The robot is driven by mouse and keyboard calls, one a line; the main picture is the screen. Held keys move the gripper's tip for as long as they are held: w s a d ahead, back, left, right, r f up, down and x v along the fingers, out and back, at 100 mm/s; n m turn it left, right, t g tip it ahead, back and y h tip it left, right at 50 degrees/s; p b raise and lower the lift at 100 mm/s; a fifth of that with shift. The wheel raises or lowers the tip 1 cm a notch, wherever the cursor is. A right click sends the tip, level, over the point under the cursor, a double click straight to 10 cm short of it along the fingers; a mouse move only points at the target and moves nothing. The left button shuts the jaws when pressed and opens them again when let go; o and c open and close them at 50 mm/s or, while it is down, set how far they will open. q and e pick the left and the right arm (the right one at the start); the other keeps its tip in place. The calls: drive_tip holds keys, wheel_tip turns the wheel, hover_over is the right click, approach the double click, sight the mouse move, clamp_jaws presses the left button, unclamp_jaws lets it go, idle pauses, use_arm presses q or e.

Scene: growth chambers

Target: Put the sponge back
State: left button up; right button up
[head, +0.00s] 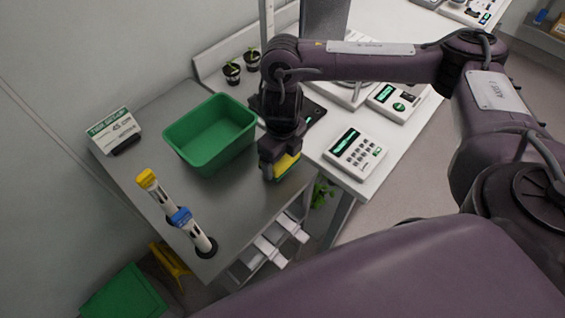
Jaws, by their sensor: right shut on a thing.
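A yellow sponge (286,166) with a darker green layer is at the right edge of the grey table (240,222). My right gripper (275,172) points down and is shut on the sponge. The gripper hides part of it, and I cannot tell whether the sponge touches the table. A green tub (212,133) stands just left of the gripper, its inside looking empty. My left gripper does not show.
Two potted seedlings (232,73) are at the back. A keypad device (355,152) sits on the white bench at right.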

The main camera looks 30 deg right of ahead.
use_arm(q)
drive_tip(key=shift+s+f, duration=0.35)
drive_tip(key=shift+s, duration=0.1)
use_arm(e)
drive_tip(key=shift+f, duration=1.1)
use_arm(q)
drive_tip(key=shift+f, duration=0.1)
use_arm(e)
drive_tip(key=shift+f, duration=0.1)
drive_tip(key=o, duration=0.9)
drive_tip(key=shift+r, duration=0.45)
use_arm(q)
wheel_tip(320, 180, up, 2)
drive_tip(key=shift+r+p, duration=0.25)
drive_tip(key=shift+p, duration=0.75)
use_arm(e)
wheel_tip(320, 180, up, 11)
drive_tip(key=shift+r, duration=0.15)
